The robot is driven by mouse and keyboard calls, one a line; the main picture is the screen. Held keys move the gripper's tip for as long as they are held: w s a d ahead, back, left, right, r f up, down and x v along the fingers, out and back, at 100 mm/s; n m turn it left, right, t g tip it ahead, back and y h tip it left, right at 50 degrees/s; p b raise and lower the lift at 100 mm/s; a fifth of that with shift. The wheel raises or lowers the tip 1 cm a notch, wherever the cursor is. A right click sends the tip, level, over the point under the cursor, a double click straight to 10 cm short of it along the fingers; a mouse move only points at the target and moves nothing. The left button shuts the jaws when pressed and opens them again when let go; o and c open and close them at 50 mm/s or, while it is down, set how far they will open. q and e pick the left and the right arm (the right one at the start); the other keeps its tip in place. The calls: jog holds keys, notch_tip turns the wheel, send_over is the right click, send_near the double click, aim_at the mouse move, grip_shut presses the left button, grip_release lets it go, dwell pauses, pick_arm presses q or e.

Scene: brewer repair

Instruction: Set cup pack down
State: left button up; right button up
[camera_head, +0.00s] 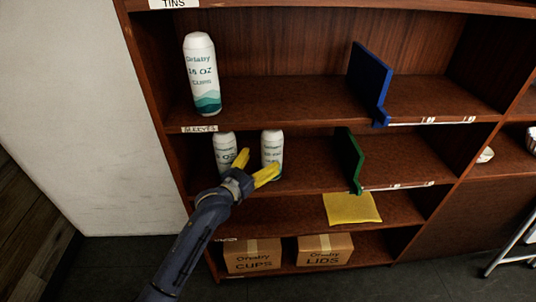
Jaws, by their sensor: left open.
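Two smaller white packs stand on the shelf below, a left one (224,147) and a right one (272,146). My left gripper (256,167) reaches in from the left, with its yellow fingers apart in front of these two packs. One finger overlaps the left pack and the other overlaps the lower part of the right pack. Whether either finger touches a pack I cannot tell. My right gripper is out of view.
A blue divider (370,82) stands on the upper shelf and a green divider (350,160) on the middle one. A yellow cloth or pad (351,208) lies on a lower shelf. Boxes marked CUPS (252,256) and LIDS (325,250) stand at the bottom. The upper shelf's middle is clear.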

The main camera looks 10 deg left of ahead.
pick_arm(q)
jog(key=shift+v, duration=2.6)
